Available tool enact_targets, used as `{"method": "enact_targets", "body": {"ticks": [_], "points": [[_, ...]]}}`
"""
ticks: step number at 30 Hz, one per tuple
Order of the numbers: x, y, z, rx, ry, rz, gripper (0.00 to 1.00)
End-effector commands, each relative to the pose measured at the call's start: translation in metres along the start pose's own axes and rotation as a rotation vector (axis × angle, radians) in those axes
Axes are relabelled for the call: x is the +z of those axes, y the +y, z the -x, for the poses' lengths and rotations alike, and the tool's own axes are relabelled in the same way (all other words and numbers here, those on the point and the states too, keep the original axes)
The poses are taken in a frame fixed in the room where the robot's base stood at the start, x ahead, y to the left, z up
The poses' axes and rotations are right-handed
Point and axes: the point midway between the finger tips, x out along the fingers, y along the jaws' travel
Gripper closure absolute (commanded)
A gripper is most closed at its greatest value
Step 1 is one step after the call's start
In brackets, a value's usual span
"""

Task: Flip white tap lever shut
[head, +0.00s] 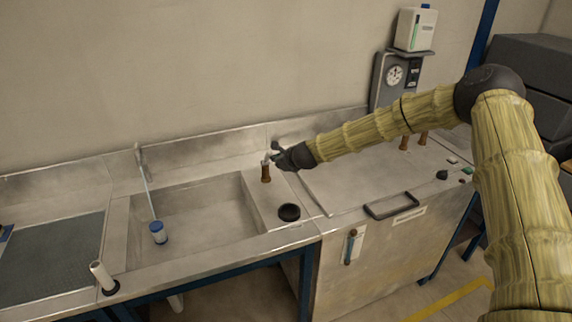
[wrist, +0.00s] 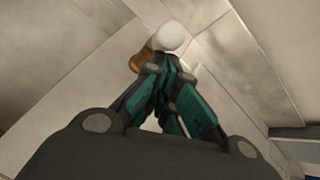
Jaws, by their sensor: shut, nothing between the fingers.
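A white lever-like handle (head: 101,274) leans up and left from a black round base on the sink's front rim, at the lower left of the head view. My gripper (head: 276,151) is far from it, at the back right of the sink, shut and empty. It is close beside a brown post with a pale top (head: 265,172). In the wrist view, the shut fingers (wrist: 164,72) point at a white round top (wrist: 168,36) with a brown part (wrist: 143,59) beside it. Whether they touch it, I cannot tell.
A faucet (head: 140,155) stands behind the sink (head: 205,210); a thin pale line runs from it to a blue-and-white cup (head: 158,232). A black ring (head: 289,212) sits on the right ledge. A lidded bench with a black handle (head: 392,206) lies right.

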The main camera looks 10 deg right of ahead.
Motion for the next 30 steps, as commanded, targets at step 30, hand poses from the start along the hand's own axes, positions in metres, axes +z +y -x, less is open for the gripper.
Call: {"method": "enact_targets", "body": {"ticks": [30], "points": [[0.062, -0.028, -0.021, 0.002, -0.004, 0.003, 1.0]]}}
